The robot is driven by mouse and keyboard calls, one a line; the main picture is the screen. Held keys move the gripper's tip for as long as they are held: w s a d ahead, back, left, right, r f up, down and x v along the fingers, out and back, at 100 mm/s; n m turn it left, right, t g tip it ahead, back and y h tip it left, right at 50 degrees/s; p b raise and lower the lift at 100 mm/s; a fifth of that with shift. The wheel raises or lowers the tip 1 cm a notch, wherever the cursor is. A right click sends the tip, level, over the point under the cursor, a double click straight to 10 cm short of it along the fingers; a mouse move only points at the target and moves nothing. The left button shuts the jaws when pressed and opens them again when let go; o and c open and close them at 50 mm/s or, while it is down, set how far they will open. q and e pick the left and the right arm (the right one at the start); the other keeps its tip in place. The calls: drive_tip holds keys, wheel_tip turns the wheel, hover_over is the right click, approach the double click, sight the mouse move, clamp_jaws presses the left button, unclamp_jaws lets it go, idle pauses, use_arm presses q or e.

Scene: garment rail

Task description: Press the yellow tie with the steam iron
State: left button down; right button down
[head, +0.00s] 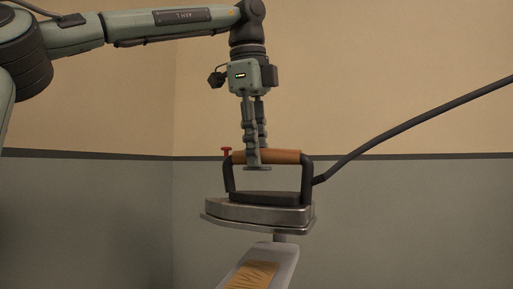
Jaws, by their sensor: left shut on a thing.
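My left gripper (256,166) comes down from above and is shut on the wooden handle of the steam iron (258,212). The iron has a metal body, a dark top and a small red knob at the handle's left end. It looks level and sits in the middle of the view. The yellow tie (252,275) lies flat on a narrow pale board (284,264) at the bottom of the view, below the iron in the picture. The tie's lower part is cut off by the frame edge. I cannot tell the gap between iron and board. My right gripper is not in view.
A dark cord (410,123) runs from the iron's right side up to the right edge. A short post shows under the iron, at the board's far end. Plain walls with a dark stripe stand behind. The space on both sides of the iron looks clear.

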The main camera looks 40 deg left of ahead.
sight(257, 192)
use_arm(q)
drive_tip(key=shift+s+d+x, duration=0.1)
drive_tip(key=shift+s+x, duration=0.1)
drive_tip(key=shift+x, duration=0.8)
drive_tip(key=shift+s+d+x, duration=0.1)
drive_tip(key=shift+s+x, duration=0.1)
drive_tip(key=shift+x, duration=0.75)
drive_tip(key=shift+s+x, duration=0.2)
drive_tip(key=shift+x, duration=0.8)
drive_tip(key=shift+f, duration=0.15)
drive_tip(key=shift+f, duration=0.1)
drive_tip(key=shift+f+b, duration=0.5)
drive_tip(key=shift+s+d, duration=0.1)
